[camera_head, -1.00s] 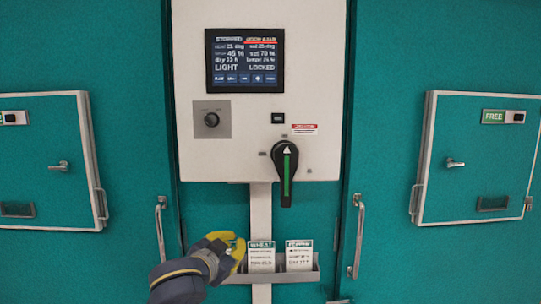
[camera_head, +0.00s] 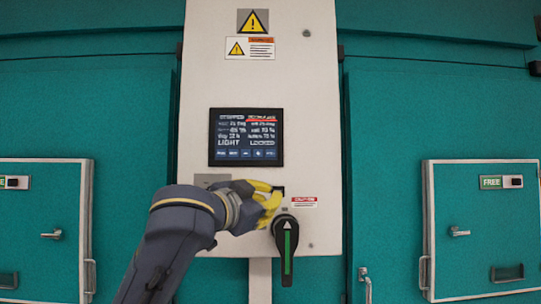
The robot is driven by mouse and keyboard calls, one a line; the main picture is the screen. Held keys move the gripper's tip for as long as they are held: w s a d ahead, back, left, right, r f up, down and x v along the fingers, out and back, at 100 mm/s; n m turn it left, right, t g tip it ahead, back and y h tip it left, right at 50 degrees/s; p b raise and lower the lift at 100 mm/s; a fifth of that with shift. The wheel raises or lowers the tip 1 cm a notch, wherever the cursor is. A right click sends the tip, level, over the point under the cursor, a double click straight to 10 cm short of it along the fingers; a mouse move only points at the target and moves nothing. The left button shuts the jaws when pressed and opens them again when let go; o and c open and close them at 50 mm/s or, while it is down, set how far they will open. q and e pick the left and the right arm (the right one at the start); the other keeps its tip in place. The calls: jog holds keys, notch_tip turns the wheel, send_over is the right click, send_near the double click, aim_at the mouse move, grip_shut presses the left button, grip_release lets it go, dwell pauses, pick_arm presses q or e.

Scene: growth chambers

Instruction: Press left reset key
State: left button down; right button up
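The control panel (camera_head: 315,120) is a pale upright box with a dark screen (camera_head: 246,137). A row of small keys (camera_head: 246,154) runs along the screen's bottom; their labels are too small to read, so I cannot tell which is the left reset key. My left gripper (camera_head: 272,203), dark with yellow fingers, is in front of the panel just below the screen. It overlaps a small black panel element (camera_head: 278,189) and hides the knob on the grey plate (camera_head: 211,180). I cannot tell whether it touches the panel or how far its fingers are apart. My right gripper is out of view.
A black rotary handle with a green stripe (camera_head: 287,245) is close below and right of the gripper. Teal chamber doors flank the panel, with smaller hatches at left (camera_head: 40,240) and right (camera_head: 480,230). Warning labels (camera_head: 250,48) are above the screen.

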pick_arm(q)
jog(key=s+d+r+m+h, duration=0.1)
jog(key=s+d+r, duration=0.1)
jog(key=s+r, duration=0.4)
notch_tip(320, 180, up, 5)
jog(key=shift+d+f+m+h, duration=0.2)
jog(key=shift+d+m+h, duration=0.1)
jog(key=shift+d, duration=0.05)
jog(key=w, duration=0.9)
jog(key=shift+a, duration=0.2)
jog(key=shift+w, duration=0.65)
dwell(2.2)
jog(key=shift+s, duration=0.2)
dwell(0.3)
jog(key=shift+s, duration=0.5)
jog(key=shift+s, duration=0.15)
jog(key=shift+s+d, duration=0.1)
jog(key=shift+s, duration=2.3)
